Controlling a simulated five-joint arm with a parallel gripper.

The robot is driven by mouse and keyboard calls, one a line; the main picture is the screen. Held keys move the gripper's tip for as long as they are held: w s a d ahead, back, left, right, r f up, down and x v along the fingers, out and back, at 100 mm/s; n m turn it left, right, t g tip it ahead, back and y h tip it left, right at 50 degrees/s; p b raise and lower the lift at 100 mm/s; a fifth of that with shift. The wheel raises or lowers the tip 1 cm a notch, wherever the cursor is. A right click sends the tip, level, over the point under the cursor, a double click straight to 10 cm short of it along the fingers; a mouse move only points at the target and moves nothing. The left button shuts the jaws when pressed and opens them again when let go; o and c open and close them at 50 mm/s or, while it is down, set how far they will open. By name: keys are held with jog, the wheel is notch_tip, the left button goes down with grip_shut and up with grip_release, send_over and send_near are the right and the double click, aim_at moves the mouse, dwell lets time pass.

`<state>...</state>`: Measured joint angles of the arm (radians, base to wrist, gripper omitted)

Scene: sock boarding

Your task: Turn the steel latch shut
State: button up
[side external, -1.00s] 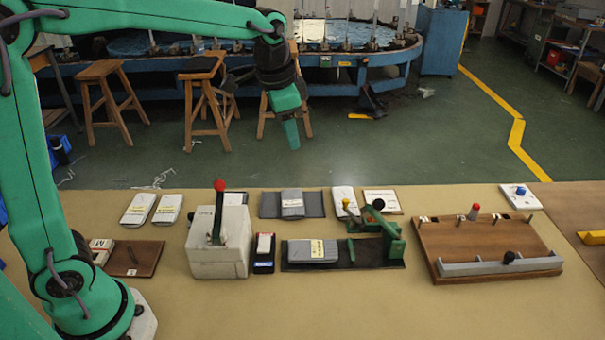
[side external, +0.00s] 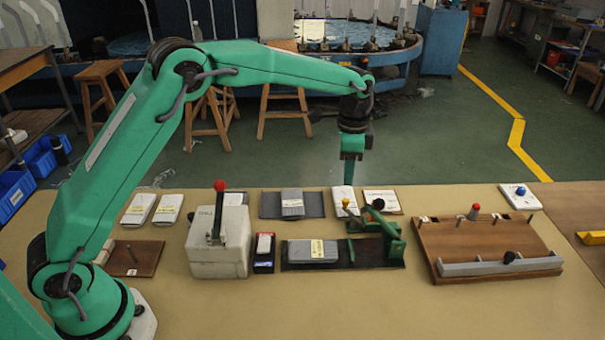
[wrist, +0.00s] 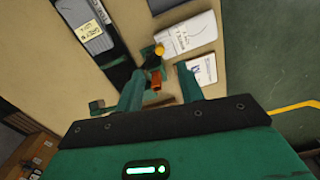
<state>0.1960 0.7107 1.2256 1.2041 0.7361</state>
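I cannot tell for sure which part is the steel latch. A grey metal bar (side external: 480,268) with a black knob (side external: 509,257) lies along the front of a wooden board at the right. A green clamp-like fixture (side external: 393,236) with a yellow knob (side external: 346,203) and a black ball stands left of that board. My gripper (side external: 351,182) points down above the far part of the bench, behind and above the green fixture. In the wrist view its two fingers (wrist: 158,80) are apart with nothing held. The yellow knob (wrist: 159,48) shows beyond them.
The wooden board (side external: 470,236) also carries a red-tipped peg (side external: 474,211). A white block with a red-topped lever (side external: 219,186) stands at the left. Flat packets lie along the bench, including a grey one (side external: 313,251). Bare bench lies in front.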

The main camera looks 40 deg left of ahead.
aim_at(346, 200)
jog(key=shift+f, duration=0.15)
jog(key=shift+f, duration=3.8)
grip_shut()
